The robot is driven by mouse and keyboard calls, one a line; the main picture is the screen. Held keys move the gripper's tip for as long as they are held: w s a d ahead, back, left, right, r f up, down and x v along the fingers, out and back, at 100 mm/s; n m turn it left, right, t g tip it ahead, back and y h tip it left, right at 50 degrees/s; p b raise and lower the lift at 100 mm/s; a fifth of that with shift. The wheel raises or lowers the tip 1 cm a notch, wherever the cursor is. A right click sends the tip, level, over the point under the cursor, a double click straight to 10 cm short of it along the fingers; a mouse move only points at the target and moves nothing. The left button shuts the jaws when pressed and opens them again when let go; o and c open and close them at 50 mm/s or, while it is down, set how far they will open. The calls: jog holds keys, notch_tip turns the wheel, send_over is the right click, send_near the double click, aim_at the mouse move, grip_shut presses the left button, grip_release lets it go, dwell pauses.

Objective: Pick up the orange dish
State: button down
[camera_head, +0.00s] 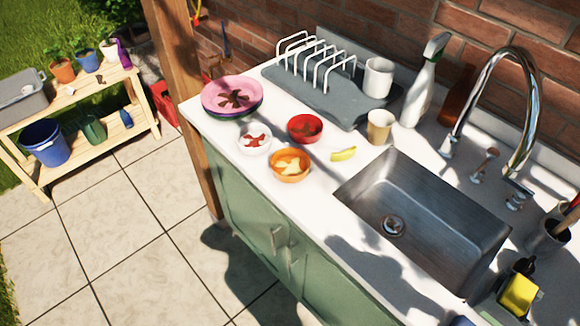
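The orange dish (290,174) is a small round bowl on the white counter, near the front edge and left of the sink. Pale yellowish pieces lie inside it. A white bowl (254,148) with reddish pieces stands just up and left of it, and a red bowl (305,137) stands behind it. My gripper is not in view. A shadow lies across the cabinet front and the paving below the counter.
A steel sink (452,228) with a tall faucet (535,100) lies to the right. A yellow piece (343,154), a tan cup (380,135), stacked plates (231,113) and a dish rack (325,90) are around the bowls. Bare counter lies between orange dish and sink.

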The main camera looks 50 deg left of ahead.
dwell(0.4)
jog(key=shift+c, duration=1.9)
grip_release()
